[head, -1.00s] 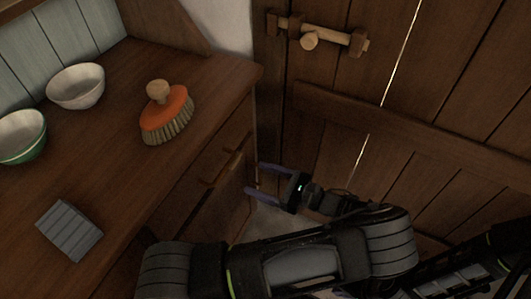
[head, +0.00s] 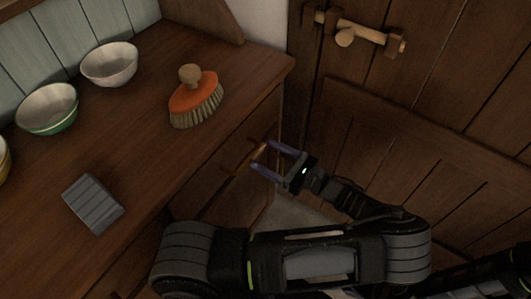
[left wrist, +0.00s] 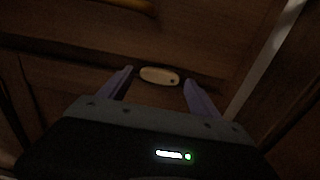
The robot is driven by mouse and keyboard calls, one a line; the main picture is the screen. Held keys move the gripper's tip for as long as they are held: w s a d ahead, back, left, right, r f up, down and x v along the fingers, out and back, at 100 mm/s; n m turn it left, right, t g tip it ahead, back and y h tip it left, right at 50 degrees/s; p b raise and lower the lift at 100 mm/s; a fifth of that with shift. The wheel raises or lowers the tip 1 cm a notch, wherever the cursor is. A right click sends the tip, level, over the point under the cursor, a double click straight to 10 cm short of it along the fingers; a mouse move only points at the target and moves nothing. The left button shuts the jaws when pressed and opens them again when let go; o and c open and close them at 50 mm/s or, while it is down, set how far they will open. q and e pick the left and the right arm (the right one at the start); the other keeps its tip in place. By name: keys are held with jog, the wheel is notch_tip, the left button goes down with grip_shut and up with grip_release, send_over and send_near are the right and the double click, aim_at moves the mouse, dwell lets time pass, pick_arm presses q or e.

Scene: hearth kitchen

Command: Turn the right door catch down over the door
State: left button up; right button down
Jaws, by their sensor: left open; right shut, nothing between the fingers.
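A pale oval wooden catch (left wrist: 159,76) with a dark dot at its right end lies roughly level in the left wrist view, in front of the opening between my fingers. I cannot tell from its look whether it is the right one. My left gripper (head: 264,152) is open, at the front of the wooden cabinet, with its fingers pointing at the cabinet face. In the left wrist view the fingers (left wrist: 158,88) stand on either side of the catch, and contact cannot be made out. My right gripper is out of view.
A wooden bar handle (head: 240,160) is beside my left fingers. The counter (head: 150,130) holds an orange brush (head: 195,98), bowls (head: 108,65) and a grey ridged block (head: 93,204). A plank door (head: 450,90) with a wooden bolt (head: 370,33) stands at the right.

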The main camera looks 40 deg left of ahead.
pick_arm(q)
jog(key=shift+a, duration=0.6)
jog(key=c, duration=1.4)
